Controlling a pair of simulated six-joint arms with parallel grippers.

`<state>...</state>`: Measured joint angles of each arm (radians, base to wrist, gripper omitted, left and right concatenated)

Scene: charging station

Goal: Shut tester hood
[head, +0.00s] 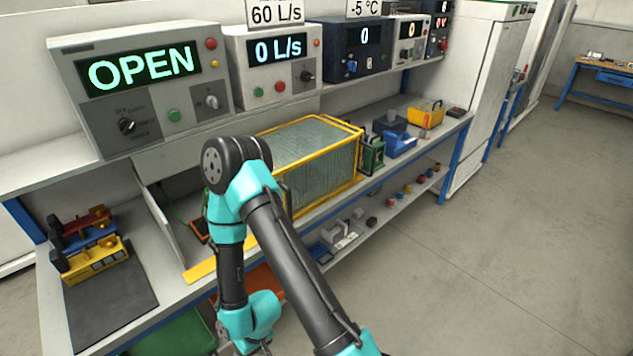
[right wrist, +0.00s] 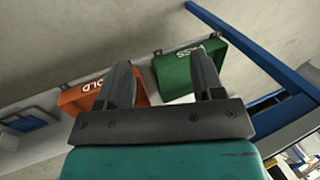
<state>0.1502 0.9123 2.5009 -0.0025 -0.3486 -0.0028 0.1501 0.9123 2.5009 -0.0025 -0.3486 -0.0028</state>
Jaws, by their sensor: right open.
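A yellow-framed box with translucent panels (head: 315,155) stands on the bench in the head view and looks like the tester hood. My arm hides its left end, so I cannot tell how its near edge sits. The display unit (head: 140,80) above the bench on the left reads OPEN. My right gripper is low in front of the bench, mostly cut off by the bottom edge of the head view. In the right wrist view its two fingers (right wrist: 162,80) are apart with nothing between them. My left gripper does not show.
An orange bin (right wrist: 90,93) and a green bin (right wrist: 182,72) are beyond my right fingers. A dark mat (head: 110,300) with red, blue and yellow units (head: 95,262) lies at the bench's left. A yellow strip (head: 205,270) runs along the front edge. Open floor is to the right.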

